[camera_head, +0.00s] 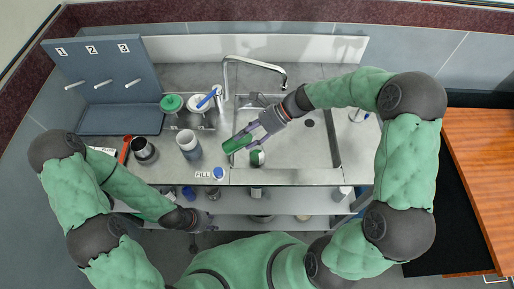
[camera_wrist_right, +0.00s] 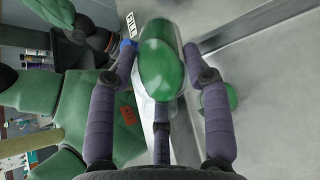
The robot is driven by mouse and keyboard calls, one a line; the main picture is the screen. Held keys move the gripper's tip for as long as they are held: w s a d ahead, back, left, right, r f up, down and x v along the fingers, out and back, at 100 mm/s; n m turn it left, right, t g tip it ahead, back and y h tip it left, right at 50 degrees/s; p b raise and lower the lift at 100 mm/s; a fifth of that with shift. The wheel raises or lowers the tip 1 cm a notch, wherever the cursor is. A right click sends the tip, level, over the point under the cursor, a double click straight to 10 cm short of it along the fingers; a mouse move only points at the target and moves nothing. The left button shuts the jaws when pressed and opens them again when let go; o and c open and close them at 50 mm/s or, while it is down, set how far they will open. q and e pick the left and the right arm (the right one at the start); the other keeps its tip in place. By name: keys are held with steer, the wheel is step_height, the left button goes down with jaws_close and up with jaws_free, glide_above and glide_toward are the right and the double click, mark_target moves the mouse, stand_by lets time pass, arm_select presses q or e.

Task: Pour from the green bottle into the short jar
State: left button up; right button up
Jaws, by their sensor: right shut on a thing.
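My right gripper (camera_head: 250,134) is shut on the green bottle (camera_head: 236,143) and holds it over the left side of the sink, tilted well over toward the left. In the right wrist view the bottle (camera_wrist_right: 163,60) lies between both fingers of the gripper (camera_wrist_right: 160,55). A small white jar with a blue top (camera_head: 218,173) stands by the FILL label, left of and below the bottle; it may be the short jar. A taller pale jar (camera_head: 188,146) stands left of the bottle. My left gripper (camera_head: 203,221) is low, at the counter's front; its jaws are unclear.
A white and green item (camera_head: 257,158) stands close below the held bottle. A tap (camera_head: 255,62) arches over the sink (camera_head: 330,135). A dark metal cup (camera_head: 144,150), a green-lidded jar (camera_head: 171,103) and a pegboard (camera_head: 105,75) are on the left.

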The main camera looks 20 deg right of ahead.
steer(key=shift+f+y+b, duration=0.75)
steer(key=shift+y+b, duration=0.3)
steer(key=shift+y, duration=0.15)
stand_by(2.5)
steer(key=shift+f+y+b, duration=0.7)
steer(key=shift+y+b, duration=0.1)
steer(key=shift+y, duration=0.4)
stand_by(3.0)
